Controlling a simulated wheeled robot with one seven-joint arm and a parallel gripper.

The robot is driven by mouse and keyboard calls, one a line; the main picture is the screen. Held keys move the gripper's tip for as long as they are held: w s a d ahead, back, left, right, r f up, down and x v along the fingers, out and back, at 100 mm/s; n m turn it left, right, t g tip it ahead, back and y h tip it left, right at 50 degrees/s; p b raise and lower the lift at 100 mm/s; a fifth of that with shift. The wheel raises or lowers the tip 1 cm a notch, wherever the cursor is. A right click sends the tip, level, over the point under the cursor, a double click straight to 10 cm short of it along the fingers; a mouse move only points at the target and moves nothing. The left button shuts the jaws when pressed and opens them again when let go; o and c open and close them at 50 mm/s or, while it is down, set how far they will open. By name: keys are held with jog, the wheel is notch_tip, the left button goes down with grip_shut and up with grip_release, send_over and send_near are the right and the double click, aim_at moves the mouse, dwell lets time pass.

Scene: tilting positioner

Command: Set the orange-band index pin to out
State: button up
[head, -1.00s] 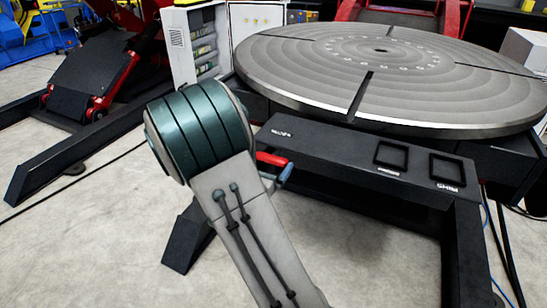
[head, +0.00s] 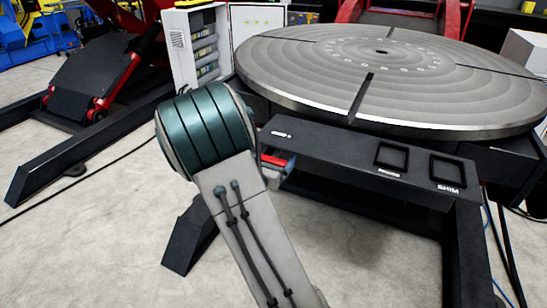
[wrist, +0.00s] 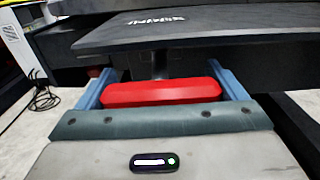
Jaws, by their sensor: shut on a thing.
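A red bar-shaped handle (wrist: 162,92) lies crosswise between the blue fingers of my gripper (wrist: 163,78) in the wrist view. The fingers are shut on its two ends. A dark stem (wrist: 160,63) runs from behind the handle toward the black frame under the shelf. In the head view the red handle (head: 274,160) shows in part below the shelf's left end, beside my gripper (head: 284,167); my arm hides the rest. No orange band is visible, so I cannot tell from colour which pin this is.
The black shelf (head: 340,160), with labels and two square recesses, overhangs the handle. The round grey table (head: 400,75) lies above and behind it. A black leg (head: 190,235) stands left of my arm. The concrete floor in front is clear.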

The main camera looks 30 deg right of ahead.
jog(key=v, duration=0.3)
jog(key=shift+s+f, duration=0.1)
jog(key=shift+s, duration=0.2)
jog(key=o, duration=1)
jog(key=shift+a, duration=0.15)
jog(key=shift+o, duration=0.5)
jog(key=shift+a, duration=0.15)
jog(key=p+v, duration=0.1)
jog(key=v, duration=1.3)
